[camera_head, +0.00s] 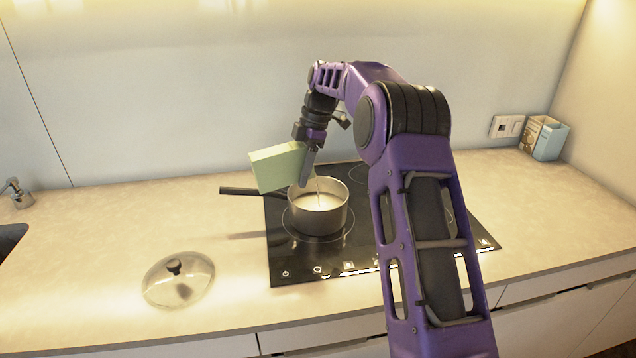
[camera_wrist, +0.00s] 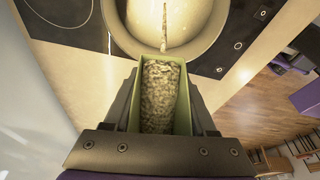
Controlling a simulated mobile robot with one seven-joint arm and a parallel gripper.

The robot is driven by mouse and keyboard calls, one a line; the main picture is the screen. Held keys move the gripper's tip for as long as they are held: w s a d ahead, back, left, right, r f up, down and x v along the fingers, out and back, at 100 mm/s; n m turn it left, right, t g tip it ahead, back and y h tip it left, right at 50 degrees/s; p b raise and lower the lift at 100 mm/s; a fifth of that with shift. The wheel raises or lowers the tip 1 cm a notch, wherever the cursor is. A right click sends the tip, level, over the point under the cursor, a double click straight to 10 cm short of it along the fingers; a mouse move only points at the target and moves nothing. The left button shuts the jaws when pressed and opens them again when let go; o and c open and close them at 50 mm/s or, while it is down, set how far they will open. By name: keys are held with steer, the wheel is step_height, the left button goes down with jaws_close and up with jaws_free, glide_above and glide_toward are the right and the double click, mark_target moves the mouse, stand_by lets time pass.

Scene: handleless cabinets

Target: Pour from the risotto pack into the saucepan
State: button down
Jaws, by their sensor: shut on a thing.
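The risotto pack (camera_head: 281,166) is a pale green box, tilted over the saucepan (camera_head: 319,221). My gripper (camera_head: 308,163) is shut on the pack. In the wrist view the pack (camera_wrist: 161,62) is open at its far end, with grains inside. A thin stream of grains runs from its mouth into the saucepan (camera_wrist: 118,38). The saucepan stands on the black hob with its dark handle pointing left, and pale contents show in it. Part of the pack is hidden behind my gripper in the head view.
The hob (camera_head: 300,262) is set in the pale worktop (camera_head: 110,235). A glass lid (camera_head: 178,279) lies left of the hob. A sink edge with a tap (camera_head: 17,193) is at far left. A box (camera_head: 544,138) and a wall socket (camera_head: 507,126) are at back right.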

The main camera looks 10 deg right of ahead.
steer(key=shift+d+r+y, duration=0.1)
steer(key=shift+r+y, duration=0.15)
steer(key=shift+y, duration=0.65)
stand_by(2.1)
